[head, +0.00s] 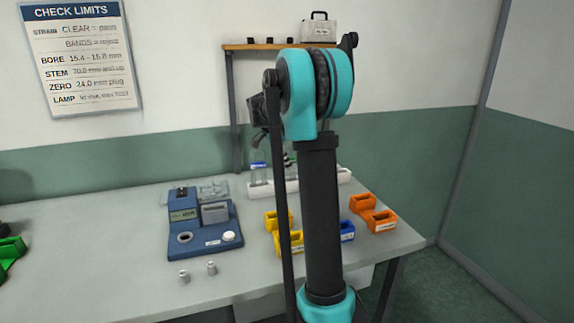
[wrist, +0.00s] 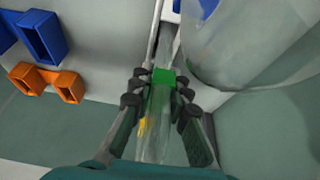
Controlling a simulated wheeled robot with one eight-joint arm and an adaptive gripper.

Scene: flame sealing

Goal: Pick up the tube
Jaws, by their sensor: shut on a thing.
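In the wrist view my gripper (wrist: 161,88) is shut on a clear tube (wrist: 156,128) with a green band (wrist: 164,76) between the fingertips. The tube runs lengthwise between the two fingers; a small yellow patch shows through it. In the head view my arm hides most of the gripper and the held tube. A white rack (head: 261,189) stands at the back of the bench, and a clear tube with a blue top (head: 259,172) stands in it. I cannot tell whether the held tube is clear of the rack.
A large clear cylinder (wrist: 255,45) is close on the right in the wrist view. A blue gauge device (head: 205,238) sits left of the rack, with two small metal pieces (head: 184,276) before it. Yellow (head: 290,243), blue (head: 347,231) and orange bins (head: 380,220) stand right.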

